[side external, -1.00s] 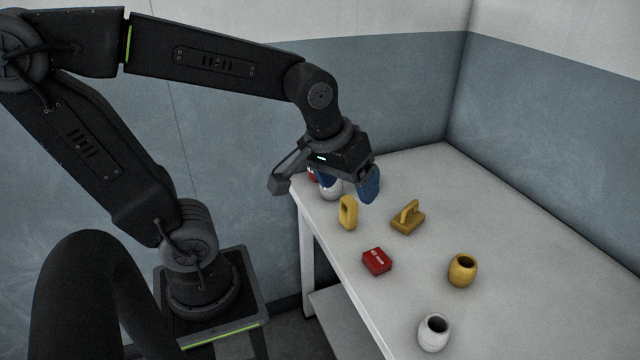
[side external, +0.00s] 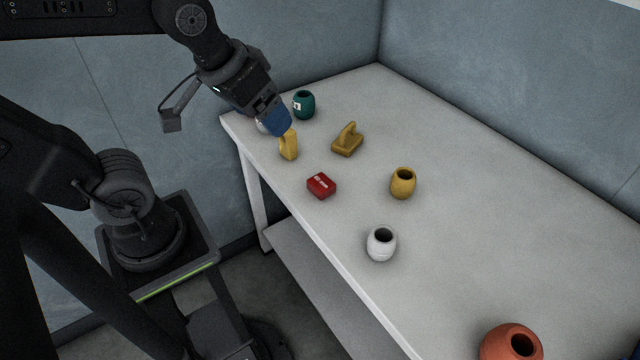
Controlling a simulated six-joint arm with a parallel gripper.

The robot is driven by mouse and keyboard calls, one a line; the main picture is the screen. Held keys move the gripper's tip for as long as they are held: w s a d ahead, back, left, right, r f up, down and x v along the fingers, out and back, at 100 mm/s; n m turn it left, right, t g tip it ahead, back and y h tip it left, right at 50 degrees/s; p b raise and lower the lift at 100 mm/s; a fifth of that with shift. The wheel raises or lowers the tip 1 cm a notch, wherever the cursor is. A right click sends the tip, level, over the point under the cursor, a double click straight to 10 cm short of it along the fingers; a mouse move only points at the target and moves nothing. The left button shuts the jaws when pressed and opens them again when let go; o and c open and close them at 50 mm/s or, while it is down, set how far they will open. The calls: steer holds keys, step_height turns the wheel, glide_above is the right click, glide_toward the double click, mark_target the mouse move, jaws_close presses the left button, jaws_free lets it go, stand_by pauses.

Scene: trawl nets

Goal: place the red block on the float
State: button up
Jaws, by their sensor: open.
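The red block (side external: 321,186) is a small flat box with white marks, lying on the white table near its front left edge. Nothing holds it. My gripper (side external: 275,124), with blue fingers, is open and above the table's far left end, up and left of the block and apart from it. Its fingers overlap in the view, in front of or just above a yellow upright loop-shaped piece (side external: 288,148). I cannot tell which thing is the float; barrel-shaped pieces with dark round openings stand here: yellow (side external: 403,184), white (side external: 381,246), orange (side external: 510,343) and teal (side external: 304,105).
A mustard piece with a raised handle (side external: 348,142) lies behind the red block. A pale object (side external: 263,126) is mostly hidden behind my gripper. Walls stand behind the table.

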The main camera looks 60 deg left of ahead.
steer(key=w+a+f+n+g, duration=0.3)
steer(key=w+f+n, duration=0.3)
steer(key=w+n, duration=0.3)
steer(key=n+g, duration=0.2)
steer(key=n, duration=0.6)
glide_above(321, 182)
step_height(321, 182, down, 11)
step_height(321, 182, down, 14)
steer(key=shift+f, duration=0.15)
steer(key=c, duration=1)
